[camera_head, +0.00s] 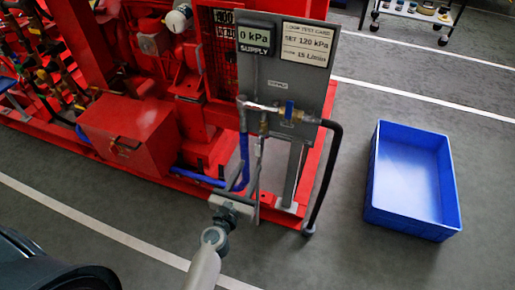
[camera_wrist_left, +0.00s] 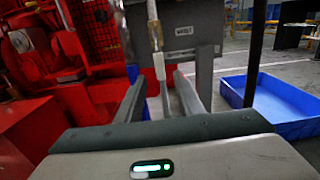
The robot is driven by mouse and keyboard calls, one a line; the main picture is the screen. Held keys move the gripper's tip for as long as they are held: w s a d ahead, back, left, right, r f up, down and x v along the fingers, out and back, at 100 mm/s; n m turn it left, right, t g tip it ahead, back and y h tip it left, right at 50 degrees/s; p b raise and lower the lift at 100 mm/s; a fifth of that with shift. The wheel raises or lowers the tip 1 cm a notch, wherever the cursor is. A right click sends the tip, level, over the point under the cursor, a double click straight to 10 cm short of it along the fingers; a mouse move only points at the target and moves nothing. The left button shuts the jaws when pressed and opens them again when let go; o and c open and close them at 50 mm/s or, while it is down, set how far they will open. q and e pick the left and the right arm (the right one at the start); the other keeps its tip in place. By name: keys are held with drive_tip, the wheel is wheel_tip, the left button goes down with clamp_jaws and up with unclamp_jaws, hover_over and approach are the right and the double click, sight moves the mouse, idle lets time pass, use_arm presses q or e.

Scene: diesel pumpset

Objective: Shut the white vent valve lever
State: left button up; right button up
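The white vent valve lever (camera_wrist_left: 159,66) hangs downward in front of the grey panel in the left wrist view. In the head view it is a small pale strip (camera_head: 259,147) below the brass fittings, partly lost against the gripper. My left gripper (camera_head: 250,171) is below the panel and reaches up toward the lever. In the left wrist view its two fingers (camera_wrist_left: 160,92) are apart, with the lever's lower end seen between them. I cannot tell whether either finger touches it. My right gripper is not in view.
The grey panel (camera_head: 273,75) carries a supply display (camera_head: 255,40) reading 0 kPa and a test card (camera_head: 307,44). A blue-handled valve (camera_head: 289,110) sits to the right. A black hose (camera_head: 325,180) hangs beside it. A blue crate (camera_head: 375,190) stands on open floor. Red machinery (camera_head: 130,130) fills the left.

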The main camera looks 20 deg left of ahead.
sight(257, 152)
use_arm(q)
drive_tip(key=w, duration=0.8)
drive_tip(key=shift+w+d, duration=0.15)
drive_tip(key=shift+w, duration=0.25)
clamp_jaws()
